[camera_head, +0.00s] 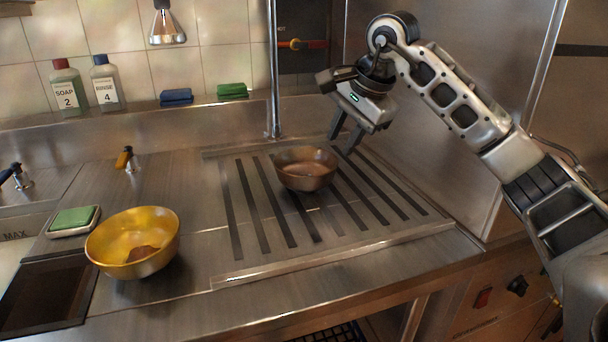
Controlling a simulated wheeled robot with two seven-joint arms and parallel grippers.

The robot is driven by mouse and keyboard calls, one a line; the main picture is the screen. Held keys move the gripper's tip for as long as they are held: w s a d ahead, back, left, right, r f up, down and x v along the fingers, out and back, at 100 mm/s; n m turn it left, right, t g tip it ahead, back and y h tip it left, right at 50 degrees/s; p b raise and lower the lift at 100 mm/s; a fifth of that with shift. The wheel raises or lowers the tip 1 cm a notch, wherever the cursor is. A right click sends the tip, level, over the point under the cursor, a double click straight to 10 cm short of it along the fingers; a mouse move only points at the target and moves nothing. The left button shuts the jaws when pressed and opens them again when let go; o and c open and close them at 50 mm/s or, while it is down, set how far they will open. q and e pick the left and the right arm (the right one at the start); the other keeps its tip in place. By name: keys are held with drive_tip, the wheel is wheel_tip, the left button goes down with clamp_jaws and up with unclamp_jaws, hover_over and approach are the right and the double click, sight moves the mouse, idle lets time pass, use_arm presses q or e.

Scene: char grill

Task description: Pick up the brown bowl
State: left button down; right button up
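A brown bowl (304,170) sits upright on the slatted drain area of the steel counter, near the middle of the view. It looks empty. My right gripper (345,140) is above and just right of the bowl's far right rim, with its fingers pointing down. The two fingers are apart and nothing shows between them. Whether a finger touches the rim is hard to tell. My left gripper is not in view.
A yellow bowl (133,243) with something brown inside stands at the front left. A green sponge (74,217) lies behind it. A vertical pole (273,70) rises behind the brown bowl. Soap (68,88) and rinse (106,84) bottles stand on the back ledge.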

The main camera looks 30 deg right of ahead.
sight(326, 172)
drive_tip(key=shift+x, duration=5.3)
drive_tip(key=shift+s, duration=0.2)
clamp_jaws()
